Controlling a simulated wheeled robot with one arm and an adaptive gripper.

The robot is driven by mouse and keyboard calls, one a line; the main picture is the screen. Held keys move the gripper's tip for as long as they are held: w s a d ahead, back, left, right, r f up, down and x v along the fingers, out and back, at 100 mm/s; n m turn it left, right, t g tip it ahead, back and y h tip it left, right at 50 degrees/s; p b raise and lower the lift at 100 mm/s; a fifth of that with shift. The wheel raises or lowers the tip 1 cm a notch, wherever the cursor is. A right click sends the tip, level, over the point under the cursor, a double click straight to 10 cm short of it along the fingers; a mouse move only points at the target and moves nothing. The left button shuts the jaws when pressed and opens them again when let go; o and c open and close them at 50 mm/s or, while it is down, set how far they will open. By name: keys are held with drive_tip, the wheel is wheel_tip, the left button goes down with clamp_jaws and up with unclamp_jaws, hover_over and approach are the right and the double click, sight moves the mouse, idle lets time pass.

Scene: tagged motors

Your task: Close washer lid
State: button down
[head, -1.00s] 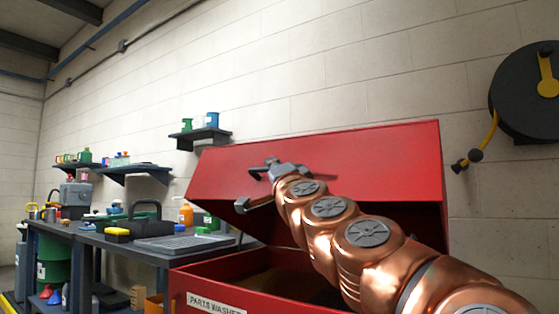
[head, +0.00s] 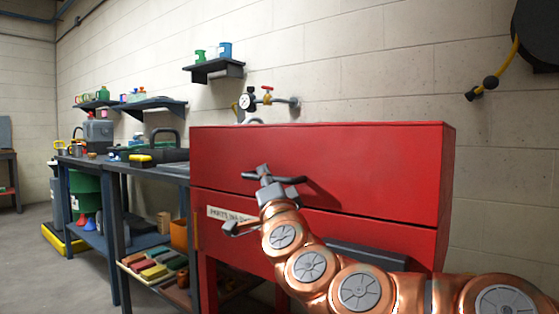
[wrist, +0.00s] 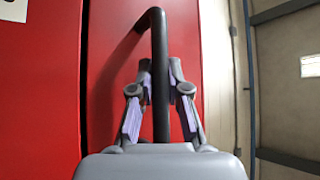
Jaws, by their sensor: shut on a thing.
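The red washer lid (head: 370,165) is down over the red washer body (head: 225,250), its front panel close to upright. A dark seam runs between lid and body; I cannot tell if a small gap is left there. My gripper (head: 264,174) is at the lid's front, shut on the dark lid handle (head: 248,176). In the wrist view the handle (wrist: 159,75) passes between the two fingers of my gripper (wrist: 160,88), with the lid (wrist: 112,55) behind it and the body (wrist: 42,100) to the left. The washer's inside is hidden.
A label (head: 230,214) is on the body front. A dark workbench (head: 175,171) with tools and bins stands left of the washer. A gauge and valve (head: 250,99) are on the wall behind. A hose reel (head: 540,35) hangs at the upper right. Floor at far left is clear.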

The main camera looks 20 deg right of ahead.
drive_tip(key=shift+a+f, duration=0.3)
drive_tip(key=shift+f, duration=0.7)
drive_tip(key=c, duration=1.4)
unclamp_jaws()
drive_tip(key=shift+o, duration=1.3)
drive_tip(key=shift+d, duration=0.1)
drive_tip(key=shift+r, duration=0.25)
approach(265, 138)
drive_tip(key=x, duration=0.4)
drive_tip(key=shift+w+a+r, duration=0.1)
drive_tip(key=shift+a+r, duration=0.15)
drive_tip(key=shift+a, duration=0.2)
drive_tip(key=shift+a+r, duration=0.1)
drive_tip(key=shift+r, duration=0.85)
